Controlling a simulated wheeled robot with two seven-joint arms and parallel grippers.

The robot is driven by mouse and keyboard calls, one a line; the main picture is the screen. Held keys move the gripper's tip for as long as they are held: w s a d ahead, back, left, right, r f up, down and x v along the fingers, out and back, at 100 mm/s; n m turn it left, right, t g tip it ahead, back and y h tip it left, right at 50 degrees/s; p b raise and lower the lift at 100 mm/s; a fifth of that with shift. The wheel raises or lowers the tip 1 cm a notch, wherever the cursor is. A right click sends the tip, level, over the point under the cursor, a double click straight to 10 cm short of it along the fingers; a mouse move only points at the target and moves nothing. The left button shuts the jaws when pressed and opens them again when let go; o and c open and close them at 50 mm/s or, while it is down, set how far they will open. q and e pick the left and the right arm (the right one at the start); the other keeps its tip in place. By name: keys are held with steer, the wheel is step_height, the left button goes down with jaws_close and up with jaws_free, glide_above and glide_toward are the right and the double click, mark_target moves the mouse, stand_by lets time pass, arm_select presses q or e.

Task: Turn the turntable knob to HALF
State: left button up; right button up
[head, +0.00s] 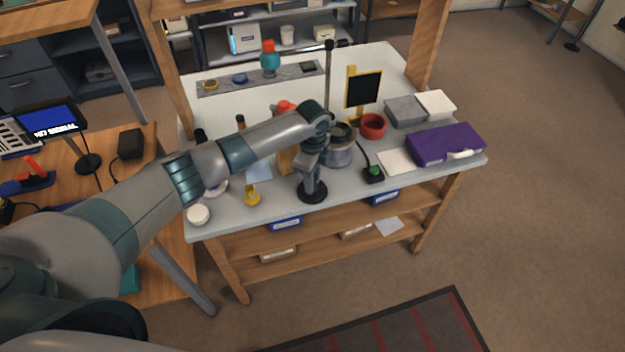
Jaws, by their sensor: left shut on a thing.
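My left arm reaches across from the left, and my left gripper (312,188) points down at the front edge of the white bench. It is shut on what appears to be the turntable knob, at a round black base (318,199). The fingers and wrist cover most of the knob, so its marks and setting cannot be read. A grey, round, dark-topped piece (341,155) stands just behind the gripper, partly hidden by my arm. I cannot tell whether it is the turntable. My right gripper is not in view.
On the bench (225,220), a green-buttoned black box (373,174), a red bowl (372,126) and a purple case (446,145) stand to the right. A yellow piece (252,197) and a white round piece (198,214) stand left. A black panel on a yellow stand (363,90) rises behind.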

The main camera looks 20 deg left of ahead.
arm_select(q)
steer(key=shift+r, duration=0.1)
stand_by(0.4)
steer(key=o, duration=1.1)
steer(key=shift+c, duration=0.2)
steer(key=shift+r, duration=0.35)
step_height(320, 180, up, 17)
steer(key=b, duration=0.4)
steer(key=shift+f, duration=0.2)
steer(key=shift+f, duration=0.1)
